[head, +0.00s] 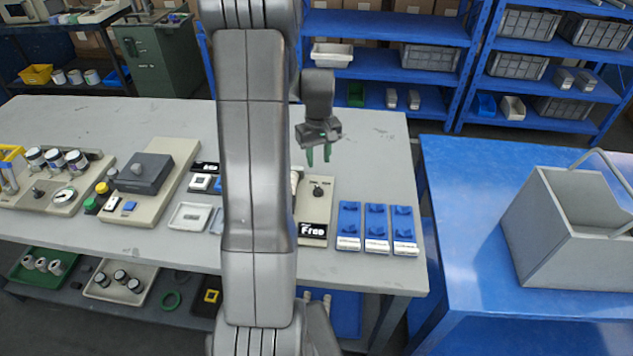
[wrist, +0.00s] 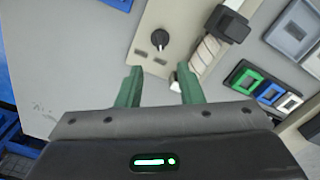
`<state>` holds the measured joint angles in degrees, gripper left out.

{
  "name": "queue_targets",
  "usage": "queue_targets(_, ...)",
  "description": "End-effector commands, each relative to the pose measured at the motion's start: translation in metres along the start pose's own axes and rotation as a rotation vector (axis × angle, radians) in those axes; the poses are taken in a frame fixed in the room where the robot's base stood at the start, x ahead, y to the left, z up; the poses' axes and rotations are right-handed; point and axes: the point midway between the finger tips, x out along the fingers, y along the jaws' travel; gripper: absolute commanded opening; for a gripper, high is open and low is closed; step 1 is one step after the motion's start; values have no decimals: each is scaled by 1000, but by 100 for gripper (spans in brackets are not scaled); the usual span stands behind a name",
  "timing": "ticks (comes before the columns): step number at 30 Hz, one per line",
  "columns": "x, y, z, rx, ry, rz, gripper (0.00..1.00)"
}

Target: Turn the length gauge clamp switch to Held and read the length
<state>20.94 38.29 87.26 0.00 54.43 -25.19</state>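The length gauge panel (head: 325,212) is a beige plate on the table, partly hidden behind my arm. Its black clamp switch (head: 318,189) is a round knob with a light pointer mark and small labels. A black display (head: 313,230) at its near end reads "Free"; no length is readable. My gripper (head: 318,158) is open and empty, with green fingers apart above the table beyond the knob. In the wrist view, the knob (wrist: 159,38) stands ahead of my open fingers (wrist: 157,80), apart from them. A pale ribbed part (wrist: 208,50) lies beside it.
Three blue blocks (head: 376,228) lie right of the panel. Small trays (head: 190,217) and a beige unit with a dark box (head: 147,173) are to the left. In the wrist view, green, blue and white frames (wrist: 267,92) lie right. Bare table lies behind the panel.

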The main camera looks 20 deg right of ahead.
Motion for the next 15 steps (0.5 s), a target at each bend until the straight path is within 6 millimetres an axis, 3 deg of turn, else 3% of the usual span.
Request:
queue_targets(9, 64, -1, 1, 0, -6, -3, 34)
queue_targets(15, 93, -1, 1, 0, -3, -1, 34)
